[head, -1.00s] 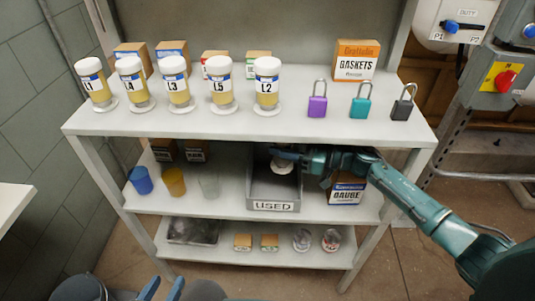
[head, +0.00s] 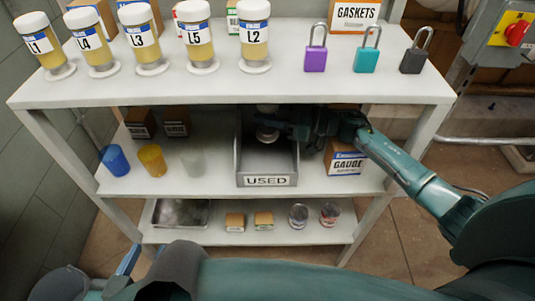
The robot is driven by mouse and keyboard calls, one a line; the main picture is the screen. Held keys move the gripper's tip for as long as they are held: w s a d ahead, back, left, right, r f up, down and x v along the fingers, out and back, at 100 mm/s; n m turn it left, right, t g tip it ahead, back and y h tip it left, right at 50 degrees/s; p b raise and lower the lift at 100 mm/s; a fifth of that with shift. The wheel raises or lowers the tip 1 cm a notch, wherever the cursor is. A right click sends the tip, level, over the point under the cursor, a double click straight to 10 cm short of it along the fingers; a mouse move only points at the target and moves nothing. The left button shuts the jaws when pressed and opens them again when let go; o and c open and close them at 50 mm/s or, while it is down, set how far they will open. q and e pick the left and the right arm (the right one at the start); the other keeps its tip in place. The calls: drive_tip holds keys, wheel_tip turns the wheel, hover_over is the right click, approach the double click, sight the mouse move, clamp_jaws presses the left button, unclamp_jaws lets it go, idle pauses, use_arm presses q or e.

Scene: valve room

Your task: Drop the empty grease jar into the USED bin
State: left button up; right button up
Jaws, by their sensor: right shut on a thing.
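The grey USED bin (head: 267,181) stands on the middle shelf, its label facing me. My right gripper (head: 277,127) reaches in from the right under the top shelf and is shut on the grease jar (head: 267,134). The jar is over the back part of the bin, partly hidden by the fingers and the top shelf edge; its contents are too dark and small to tell. My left gripper (head: 142,259) is low at the left, away from the shelves, its fingers apart and partly hidden by my arm.
Labelled jars, including L2 (head: 254,38), and several padlocks, one teal (head: 366,58), stand on the top shelf (head: 230,85). A GAUGE box (head: 345,160) sits right of the bin, under my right arm. Blue (head: 114,160) and yellow (head: 152,160) cups stand left.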

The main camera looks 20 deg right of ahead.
drive_tip(key=shift+f, duration=0.15)
drive_tip(key=o, duration=1.3)
